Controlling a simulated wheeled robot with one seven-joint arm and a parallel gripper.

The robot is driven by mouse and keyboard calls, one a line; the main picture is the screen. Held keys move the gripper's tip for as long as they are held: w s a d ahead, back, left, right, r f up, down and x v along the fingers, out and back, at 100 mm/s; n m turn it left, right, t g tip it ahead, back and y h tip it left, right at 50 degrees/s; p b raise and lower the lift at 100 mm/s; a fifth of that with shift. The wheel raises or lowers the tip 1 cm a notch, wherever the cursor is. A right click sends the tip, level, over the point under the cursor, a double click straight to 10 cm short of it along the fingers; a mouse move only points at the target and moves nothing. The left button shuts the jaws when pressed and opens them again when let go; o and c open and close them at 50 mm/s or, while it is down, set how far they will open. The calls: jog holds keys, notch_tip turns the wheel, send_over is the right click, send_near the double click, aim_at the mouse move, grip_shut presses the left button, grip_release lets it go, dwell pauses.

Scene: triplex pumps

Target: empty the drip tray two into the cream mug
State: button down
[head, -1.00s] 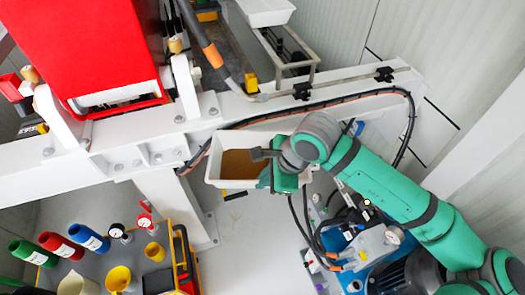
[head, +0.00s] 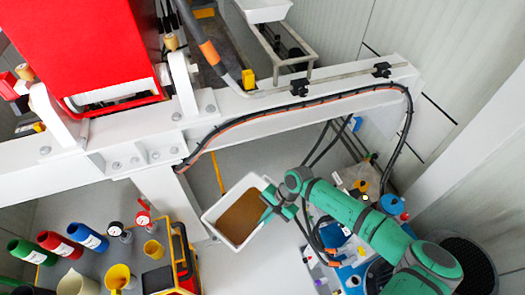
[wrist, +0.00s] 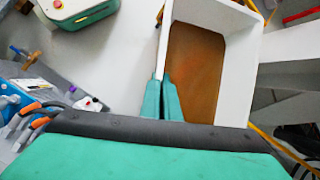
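The white drip tray (head: 207,214), holding brown liquid (head: 241,215), hangs in the air below the white beam, turned at an angle. My gripper (head: 268,208) is shut on its right wall in the head view. In the wrist view my gripper's green fingers (wrist: 161,98) lie on either side of the tray's wall (wrist: 240,80), and the brown liquid (wrist: 196,72) shows inside. A cream mug (head: 77,285) stands on the trolley at the bottom left, partly cut by the frame's edge; its inside is hard to see. The tray is well to the right of it.
The trolley (head: 185,265) also carries red, green and blue cylinders, a yellow jug (head: 118,278), a small yellow cup (head: 153,250) and gauges. A white beam (head: 270,125) with cables crosses above the tray. Another white tray (head: 263,12) is at the top. Open floor lies below the held tray.

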notch_tip(320, 180, down, 20)
jog(key=d+n+g+h, duration=0.1)
jog(key=n+g, duration=0.1)
jog(key=n, duration=0.4)
jog(key=shift+s+d+r+h, duration=0.2)
jog(key=shift+s+r+h, duration=0.05)
jog(key=shift+s+h, duration=0.15)
jog(key=shift+w, duration=0.1)
jog(key=shift+d, duration=0.2)
